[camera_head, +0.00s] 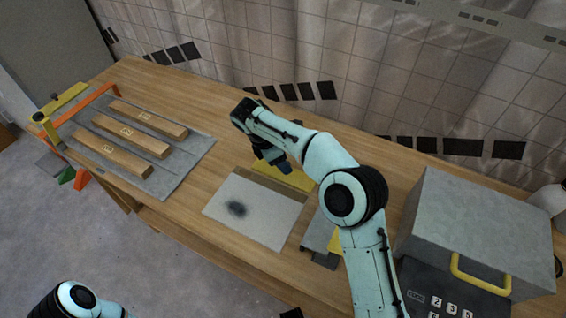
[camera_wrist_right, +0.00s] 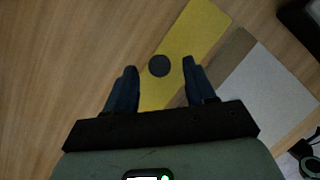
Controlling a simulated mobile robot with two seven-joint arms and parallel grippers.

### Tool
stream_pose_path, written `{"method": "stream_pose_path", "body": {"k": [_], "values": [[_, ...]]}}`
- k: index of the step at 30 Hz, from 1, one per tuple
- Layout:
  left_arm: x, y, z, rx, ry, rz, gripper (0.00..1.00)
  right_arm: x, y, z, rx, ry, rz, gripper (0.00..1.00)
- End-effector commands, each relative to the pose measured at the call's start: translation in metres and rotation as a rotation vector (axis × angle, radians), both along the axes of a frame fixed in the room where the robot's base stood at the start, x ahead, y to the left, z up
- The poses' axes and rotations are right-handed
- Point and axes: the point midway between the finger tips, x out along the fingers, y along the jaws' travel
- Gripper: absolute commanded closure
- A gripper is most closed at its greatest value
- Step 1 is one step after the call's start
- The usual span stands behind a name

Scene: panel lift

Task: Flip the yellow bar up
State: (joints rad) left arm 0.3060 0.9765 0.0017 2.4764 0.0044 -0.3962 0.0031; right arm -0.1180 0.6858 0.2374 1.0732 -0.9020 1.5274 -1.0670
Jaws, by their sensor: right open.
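A flat yellow bar (camera_head: 297,181) lies on the wooden table along the far side of a pale panel, partly hidden by my right arm. The bar (camera_wrist_right: 203,32) also shows in the right wrist view, with a dark round spot (camera_wrist_right: 160,66) on it. My right gripper (camera_head: 276,164) is over the bar. In the wrist view its open fingers (camera_wrist_right: 160,75) stand on either side of the bar, around the spot. I cannot tell whether they touch it. Only a part of my left arm shows at the bottom left; its gripper is out of view.
The pale panel (camera_head: 262,217) has a dark smudge and a brown strip. A grey board (camera_head: 180,178) with three wooden blocks lies at left, beside an orange-and-yellow frame (camera_head: 85,106). A grey box (camera_head: 475,225) with a yellow handle stands at right.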

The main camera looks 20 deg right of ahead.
Motion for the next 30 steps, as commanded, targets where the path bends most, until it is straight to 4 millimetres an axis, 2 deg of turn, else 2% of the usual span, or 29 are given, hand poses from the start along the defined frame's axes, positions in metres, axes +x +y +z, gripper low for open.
{"method": "stream_pose_path", "body": {"k": [4, 13, 18, 30], "values": [[0.0012, 0.0000, -0.0017, 0.000, -0.004, 0.000, 0.57, -0.0005, -0.0036, -0.0094, 0.000, 0.000, 0.001, 0.45], [0.0014, 0.0000, -0.0015, 0.001, -0.005, 0.001, 0.57, -0.0003, -0.0043, -0.0107, 0.000, -0.001, 0.001, 0.45], [0.0014, 0.0000, -0.0015, 0.001, -0.005, 0.001, 0.57, -0.0004, -0.0042, -0.0106, 0.000, 0.000, 0.001, 1.00], [0.0025, 0.0002, -0.0052, 0.002, -0.010, 0.002, 0.57, -0.0031, -0.0009, -0.0087, -0.050, -0.041, 0.004, 1.00]]}}
